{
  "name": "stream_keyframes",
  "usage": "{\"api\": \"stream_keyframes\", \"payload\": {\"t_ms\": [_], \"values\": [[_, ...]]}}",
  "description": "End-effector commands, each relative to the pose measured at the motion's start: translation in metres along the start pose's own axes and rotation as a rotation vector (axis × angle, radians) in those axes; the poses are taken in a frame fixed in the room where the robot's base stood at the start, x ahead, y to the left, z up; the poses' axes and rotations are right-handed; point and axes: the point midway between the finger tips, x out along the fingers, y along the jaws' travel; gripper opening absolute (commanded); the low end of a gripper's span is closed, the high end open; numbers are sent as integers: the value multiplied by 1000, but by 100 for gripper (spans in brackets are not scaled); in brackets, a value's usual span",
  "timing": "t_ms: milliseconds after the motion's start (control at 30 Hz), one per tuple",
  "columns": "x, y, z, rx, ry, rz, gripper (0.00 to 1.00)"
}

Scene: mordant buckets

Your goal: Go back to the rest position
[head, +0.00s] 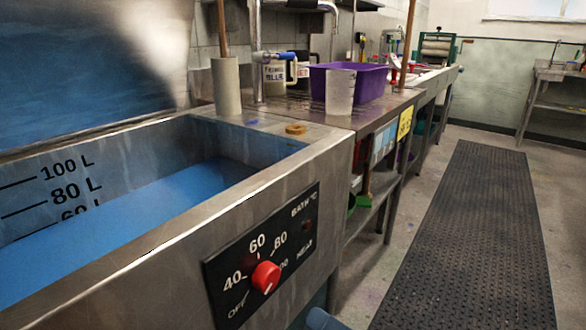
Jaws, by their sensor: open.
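My gripper does not show in the head view. The task names no object. A steel dye bath (150,248) fills the left and front, with blue liquid (150,205) inside and litre marks on its inner wall. Its front panel carries a red knob (266,277) with temperature numbers around it.
A grey cylinder (226,86) with a wooden stick stands on the bath's rim. A black floor mat (470,240) lies clear.

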Motion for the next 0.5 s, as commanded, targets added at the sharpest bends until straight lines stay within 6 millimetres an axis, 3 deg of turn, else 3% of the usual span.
{"api": "stream_keyframes", "payload": {"t_ms": [100,233,367,500], "values": [[-34,32,27,-19,61,150,72],[-80,58,52,-77,132,318,72],[-129,72,73,-159,188,468,72],[-183,70,91,-272,230,606,72]]}}
